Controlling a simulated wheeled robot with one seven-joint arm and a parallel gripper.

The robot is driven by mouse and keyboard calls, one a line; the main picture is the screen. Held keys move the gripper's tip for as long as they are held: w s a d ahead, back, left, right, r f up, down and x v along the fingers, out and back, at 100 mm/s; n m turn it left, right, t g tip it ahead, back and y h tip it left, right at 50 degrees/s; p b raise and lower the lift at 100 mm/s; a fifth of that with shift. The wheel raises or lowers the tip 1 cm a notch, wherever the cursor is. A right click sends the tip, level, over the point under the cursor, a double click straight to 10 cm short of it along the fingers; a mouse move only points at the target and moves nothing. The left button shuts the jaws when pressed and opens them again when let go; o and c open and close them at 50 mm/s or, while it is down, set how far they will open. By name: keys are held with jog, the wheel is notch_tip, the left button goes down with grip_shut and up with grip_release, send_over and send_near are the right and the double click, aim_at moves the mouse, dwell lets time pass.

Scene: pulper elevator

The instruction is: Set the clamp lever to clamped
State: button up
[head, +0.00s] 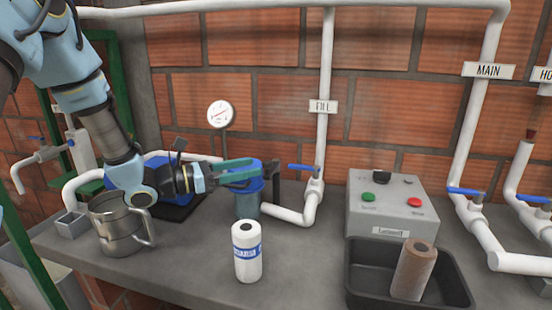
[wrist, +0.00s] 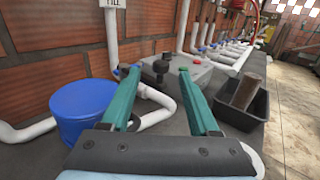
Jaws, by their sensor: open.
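My gripper (head: 254,170) is open and empty, its two teal fingers reaching right across the blue-lidded canister (head: 248,204). The fingers also show spread apart in the wrist view (wrist: 157,70). A dark upright lever with a knob-like top (head: 271,168) stands just right of the canister, close beyond the fingertips; it looks like the clamp lever. In the wrist view this dark lever (wrist: 160,68) appears between the fingertips, apart from both. Its lower part is partly hidden, and I cannot tell its setting. The blue lid (wrist: 82,108) lies left of the fingers there.
The fill pipe (head: 325,110) with a blue valve handle (head: 303,167) stands right of the canister. A grey control box (head: 390,210) and black tray (head: 362,290) are farther right. A steel jug (head: 115,230) and a white roll (head: 246,255) stand in front on the counter.

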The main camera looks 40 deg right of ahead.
jog(key=p+x, duration=0.2)
jog(key=x, duration=0.6)
jog(key=shift+s+d, duration=0.15)
jog(key=shift+d, duration=0.1)
jog(key=shift+c, duration=0.4)
grip_shut()
dwell(0.6)
